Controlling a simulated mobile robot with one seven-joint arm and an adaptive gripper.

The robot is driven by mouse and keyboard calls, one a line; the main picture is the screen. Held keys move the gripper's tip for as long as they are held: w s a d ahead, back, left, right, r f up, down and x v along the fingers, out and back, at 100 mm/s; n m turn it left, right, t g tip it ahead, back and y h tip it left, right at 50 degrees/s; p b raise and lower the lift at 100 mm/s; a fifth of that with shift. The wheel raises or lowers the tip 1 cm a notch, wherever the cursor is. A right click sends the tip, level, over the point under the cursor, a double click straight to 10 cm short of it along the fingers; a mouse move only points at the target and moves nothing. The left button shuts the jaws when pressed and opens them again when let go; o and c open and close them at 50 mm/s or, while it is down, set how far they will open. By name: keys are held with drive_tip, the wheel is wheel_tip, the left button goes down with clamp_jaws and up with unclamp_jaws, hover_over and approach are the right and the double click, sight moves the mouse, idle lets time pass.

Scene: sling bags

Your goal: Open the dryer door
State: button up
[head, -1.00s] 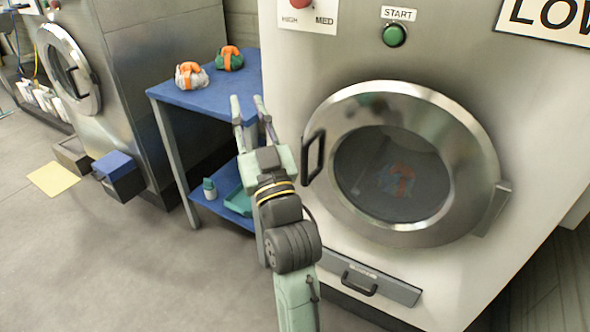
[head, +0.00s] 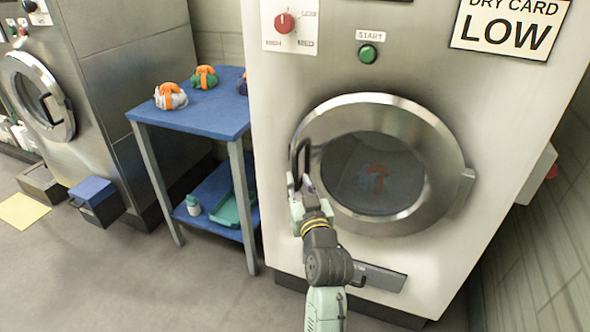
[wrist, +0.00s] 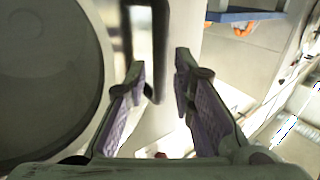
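The dryer door (head: 447,140) is a round metal ring with dark glass, and it looks shut. An orange item (head: 377,176) shows dimly behind the glass. The black loop handle (head: 294,160) is on the door's left side. My gripper (head: 300,184) is at the handle's lower end in the head view. In the wrist view my gripper (wrist: 160,80) is open, with purple-padded fingers apart. The handle (wrist: 160,45) reaches down to between the fingertips, closer to the left finger. I cannot tell whether they touch.
A blue table (head: 215,117) with wrapped bundles (head: 171,96) stands left of the dryer. Its lower shelf holds a bottle (head: 193,205) and a teal tray (head: 228,212). A green start button (head: 367,54) and red knob (head: 284,22) are above the door. Floor in front is clear.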

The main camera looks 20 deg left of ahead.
sight(296, 175)
drive_tip(key=x, duration=0.5)
drive_tip(key=shift+p, duration=0.4)
clamp_jaws()
